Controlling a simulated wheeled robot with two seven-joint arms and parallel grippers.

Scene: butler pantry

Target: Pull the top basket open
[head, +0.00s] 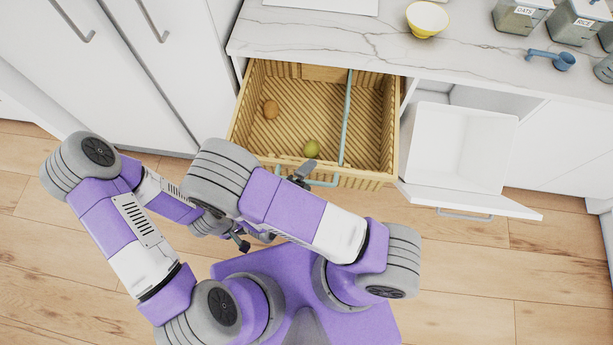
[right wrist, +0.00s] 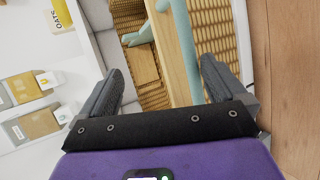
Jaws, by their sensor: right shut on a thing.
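The top basket (head: 368,135), a woven wooden drawer, stands pulled out from under the counter, with its inside open to view. A teal divider (head: 346,118) runs front to back in it. A teal handle (head: 325,183) is on its front; in the right wrist view a teal bar (right wrist: 182,45) runs between the fingers. My right gripper (head: 302,172) is at the basket's front and shut on the handle. My left gripper (head: 243,240) is low in front of the basket, apart from it and partly hidden by my right arm; its jaw state is unclear.
A white compartment door (head: 470,200) stands open to the right. A yellow bowl (head: 427,19), canisters (head: 522,14) and a blue scoop (head: 553,60) are on the marble counter. Wooden floor lies clear at lower right.

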